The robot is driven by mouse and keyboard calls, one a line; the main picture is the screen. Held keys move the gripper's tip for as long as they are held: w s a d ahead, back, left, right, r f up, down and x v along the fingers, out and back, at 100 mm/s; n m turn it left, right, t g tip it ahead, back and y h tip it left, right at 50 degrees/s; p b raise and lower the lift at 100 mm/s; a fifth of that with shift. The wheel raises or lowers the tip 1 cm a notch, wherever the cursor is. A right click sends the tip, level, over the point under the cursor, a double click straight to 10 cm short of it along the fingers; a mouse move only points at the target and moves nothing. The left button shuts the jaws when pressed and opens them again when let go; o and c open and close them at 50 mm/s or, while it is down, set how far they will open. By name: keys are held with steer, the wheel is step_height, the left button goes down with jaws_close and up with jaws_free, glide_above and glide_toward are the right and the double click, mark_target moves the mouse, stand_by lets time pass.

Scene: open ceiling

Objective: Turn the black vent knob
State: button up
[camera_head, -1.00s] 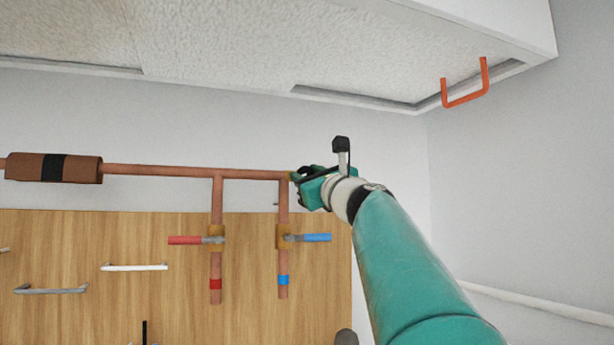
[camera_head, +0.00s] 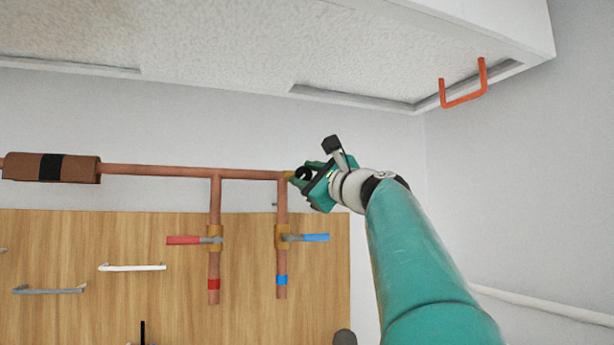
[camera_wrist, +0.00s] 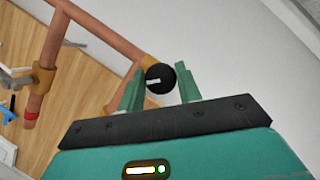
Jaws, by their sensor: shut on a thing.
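The black vent knob (camera_wrist: 160,79) sits at the end of the copper pipe on a brass fitting. A white mark shows on its face in the wrist view. It also shows in the head view (camera_head: 303,174), partly covered by my gripper. My gripper (camera_wrist: 158,88) has one green finger on each side of the knob and is shut on it. In the head view my gripper (camera_head: 306,180) is at the right end of the horizontal pipe, tilted. The exact contact of the fingertips is hard to see.
A red-handled valve (camera_head: 186,240) and a blue-handled valve (camera_head: 315,238) hang on the vertical pipes below. An orange handle (camera_head: 463,98) hangs from the ceiling hatch at upper right. A wooden board (camera_head: 90,320) with drawer-style handles is behind.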

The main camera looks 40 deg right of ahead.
steer(key=shift+n+g+y, duration=0.4)
steer(key=shift+n+y, duration=0.1)
steer(key=shift+n, duration=1)
steer(key=o, duration=0.9)
steer(key=shift+s, duration=0.1)
steer(key=v, duration=1.3)
steer(key=shift+s+d, duration=0.1)
steer(key=shift+s, duration=0.2)
